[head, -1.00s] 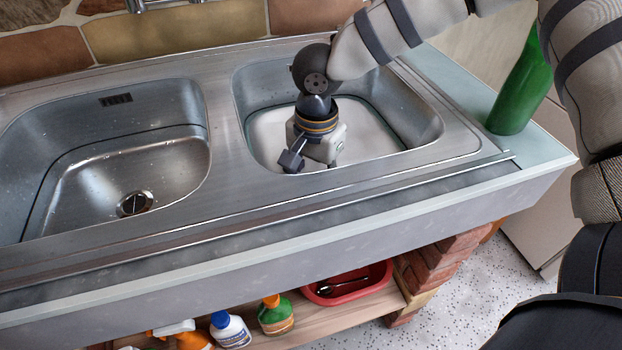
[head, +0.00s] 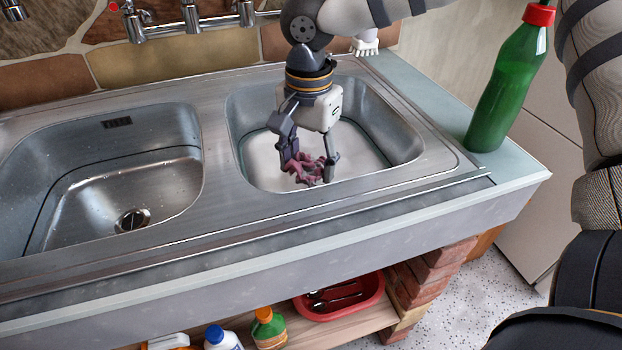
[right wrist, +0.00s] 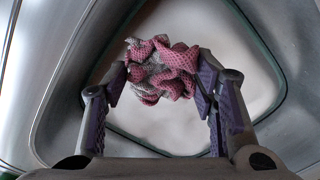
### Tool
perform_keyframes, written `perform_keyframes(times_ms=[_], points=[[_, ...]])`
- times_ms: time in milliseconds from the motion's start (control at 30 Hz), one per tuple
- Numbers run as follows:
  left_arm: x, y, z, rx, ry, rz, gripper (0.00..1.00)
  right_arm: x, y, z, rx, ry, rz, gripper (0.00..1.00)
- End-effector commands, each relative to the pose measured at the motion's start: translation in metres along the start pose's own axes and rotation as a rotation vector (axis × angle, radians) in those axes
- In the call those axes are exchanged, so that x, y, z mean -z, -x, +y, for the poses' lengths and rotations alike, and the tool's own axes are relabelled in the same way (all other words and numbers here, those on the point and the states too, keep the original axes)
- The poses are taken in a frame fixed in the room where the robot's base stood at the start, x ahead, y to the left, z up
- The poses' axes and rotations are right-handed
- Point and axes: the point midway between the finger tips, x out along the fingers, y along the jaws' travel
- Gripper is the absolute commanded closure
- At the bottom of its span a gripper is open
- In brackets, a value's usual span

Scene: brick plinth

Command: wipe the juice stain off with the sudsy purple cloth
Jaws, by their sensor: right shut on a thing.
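The purple cloth (head: 306,166) is a crumpled pinkish-purple bundle with whitish-grey patches, which look like suds. It also shows in the right wrist view (right wrist: 163,70). My right gripper (head: 308,170) is shut on the cloth, with a finger on either side of it, and holds it over the right basin (head: 385,125). That basin has whitish liquid in its bottom. In the right wrist view the gripper (right wrist: 162,75) has the cloth between its fingertips. No juice stain shows in these frames. My left gripper is not in view.
The left basin (head: 80,190) is empty, with a drain. A green bottle with a red cap (head: 505,90) stands on the counter at the right. Taps (head: 190,15) and a white brush (head: 365,42) are at the back. Below, a shelf holds bottles and a red tub (head: 345,300).

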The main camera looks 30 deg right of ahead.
Motion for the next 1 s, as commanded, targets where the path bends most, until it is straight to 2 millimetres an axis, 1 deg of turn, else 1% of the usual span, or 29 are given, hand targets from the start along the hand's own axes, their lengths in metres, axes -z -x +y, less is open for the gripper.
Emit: perform_keyframes(times_ms=[33, 300, 400, 467, 567, 1000], points=[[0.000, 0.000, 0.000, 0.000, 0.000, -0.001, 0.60, 0.000, 0.008, -0.001, 0.003, -0.001, 0.000, 0.70], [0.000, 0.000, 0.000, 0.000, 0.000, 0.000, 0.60, 0.001, 0.051, -0.001, 0.004, -0.001, 0.001, 0.70], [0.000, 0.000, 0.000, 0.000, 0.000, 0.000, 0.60, 0.001, 0.064, -0.001, 0.003, -0.001, 0.001, 0.70], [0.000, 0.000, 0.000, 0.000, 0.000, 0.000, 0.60, 0.001, 0.070, -0.001, 0.003, 0.000, 0.001, 0.70], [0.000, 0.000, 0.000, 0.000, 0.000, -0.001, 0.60, 0.000, 0.074, -0.001, 0.002, 0.000, 0.000, 0.70], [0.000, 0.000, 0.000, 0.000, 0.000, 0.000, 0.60, 0.000, 0.073, -0.001, 0.002, -0.001, 0.000, 0.70]])
